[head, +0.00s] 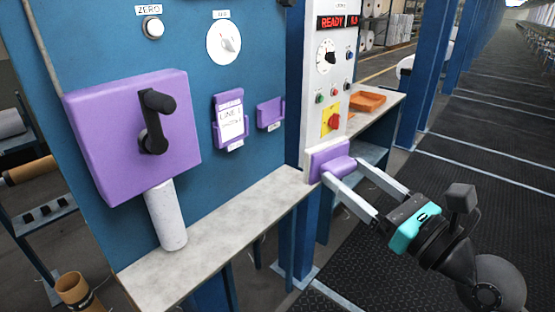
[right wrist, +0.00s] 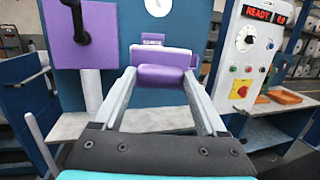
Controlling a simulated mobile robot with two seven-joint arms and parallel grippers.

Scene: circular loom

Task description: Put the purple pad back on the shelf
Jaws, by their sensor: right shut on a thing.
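My right gripper (head: 343,169) is shut on the purple pad (head: 330,159), a small block held between its two long grey fingers. In the right wrist view the pad (right wrist: 163,74) sits between the fingertips (right wrist: 163,82). The pale grey shelf (head: 215,232) runs along the foot of the blue panel. In the head view the pad appears by the shelf's right end, in front of the white control column. I cannot tell whether it touches either one. The shelf (right wrist: 155,120) also shows beneath the fingers in the right wrist view. My left gripper is not in view.
A large purple block with a black crank (head: 135,135) and a white cylinder (head: 166,215) stand at the shelf's left. A purple card holder (head: 230,120) and a small purple holder (head: 270,113) are on the panel. An orange tray (head: 368,102) lies behind the column.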

